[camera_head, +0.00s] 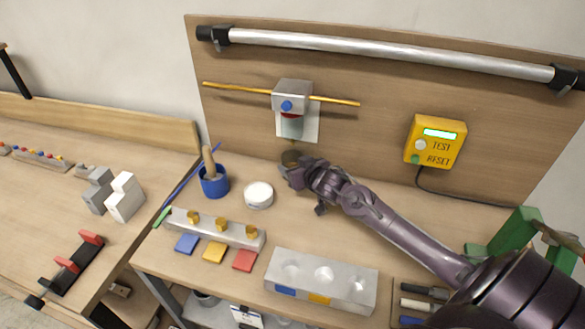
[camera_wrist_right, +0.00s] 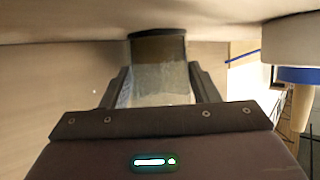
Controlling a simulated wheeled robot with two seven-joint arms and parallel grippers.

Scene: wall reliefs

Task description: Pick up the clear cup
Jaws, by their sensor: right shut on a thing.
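The clear cup (camera_wrist_right: 160,85) sits between the two dark fingers of my right gripper (camera_wrist_right: 160,92) in the right wrist view. It looks see-through, with a darker brownish band at one end. In the head view my right gripper (camera_head: 297,172) is at the back of the workbench, below the wall dispenser, shut on the cup (camera_head: 291,157). Only the cup's top shows there; the gripper hides the rest. I cannot tell whether its base touches the bench. My left gripper is in neither view.
A round white dish (camera_head: 259,195) and a blue pot with a wooden handle (camera_head: 214,182) stand left of the gripper. A metal block (camera_head: 322,283) lies in front. A yellow test box (camera_head: 435,141) is on the wall.

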